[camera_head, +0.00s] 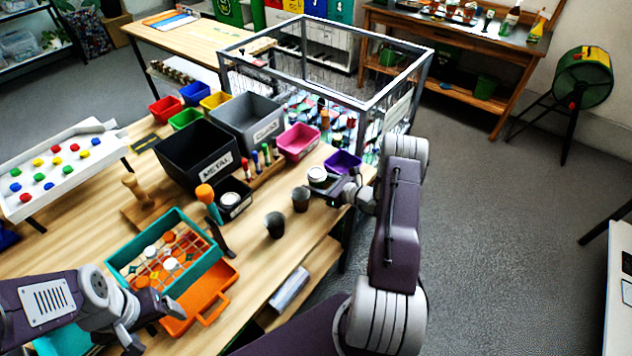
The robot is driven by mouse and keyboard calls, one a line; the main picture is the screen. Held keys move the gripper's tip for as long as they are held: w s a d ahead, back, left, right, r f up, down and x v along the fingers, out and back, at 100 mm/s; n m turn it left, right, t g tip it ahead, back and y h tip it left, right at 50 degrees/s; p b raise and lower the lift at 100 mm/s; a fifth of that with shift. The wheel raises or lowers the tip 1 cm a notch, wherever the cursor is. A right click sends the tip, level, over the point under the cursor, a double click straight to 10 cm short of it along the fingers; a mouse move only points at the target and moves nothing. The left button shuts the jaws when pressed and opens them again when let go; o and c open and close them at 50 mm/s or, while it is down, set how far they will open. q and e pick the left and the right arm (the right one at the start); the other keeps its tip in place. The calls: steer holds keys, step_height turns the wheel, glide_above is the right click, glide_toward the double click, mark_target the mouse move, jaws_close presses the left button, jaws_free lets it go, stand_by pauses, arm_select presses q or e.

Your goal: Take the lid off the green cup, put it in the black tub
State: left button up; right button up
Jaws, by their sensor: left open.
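My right gripper (322,188) reaches in from the right at the table's front edge, against a cup with a pale round lid (317,174). I cannot tell whether its fingers grip the cup; they hide most of its body and its colour. Two dark cups without visible lids, a nearer one (275,225) and a farther one (301,199), stand to the left of it. A small black tub (243,212) farther left has a pale round thing in it. My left gripper (148,322) is open and empty at the lower left, beside the orange tray.
A large black bin marked METAL (172,150) and a grey bin (228,112) stand behind. A teal crate (128,262) and orange tray (222,275) lie at the left front. An orange-topped tool (207,196) stands close to the tub. Pink (297,148) and purple bins (343,161) lie beyond my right gripper.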

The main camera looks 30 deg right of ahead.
mark_target(322, 171)
steer(key=shift+s, duration=0.1)
steer(key=c, duration=0.8)
steer(key=shift+r, duration=0.15)
steer(key=shift+r, duration=0.3)
steer(key=r, duration=0.2)
steer(key=d+r+b, duration=0.1)
steer(key=shift+w+d+r, duration=0.15)
steer(key=shift+w+r, duration=0.05)
steer(key=shift+r, duration=0.2)
steer(key=d+r, duration=0.2)
steer(key=d, duration=0.1)
steer(key=w+d+r+b, duration=0.1)
steer(key=d+r, duration=0.1)
steer(key=d, duration=0.2)
steer(key=d+r, duration=0.2)
steer(key=d, duration=0.1)
steer(key=shift+w+d+r, duration=0.15)
steer(key=shift+w+r, duration=0.05)
steer(key=shift+w, duration=0.1)
steer(key=o, duration=0.5)
steer(key=shift+c, duration=0.2)
jaws_close()
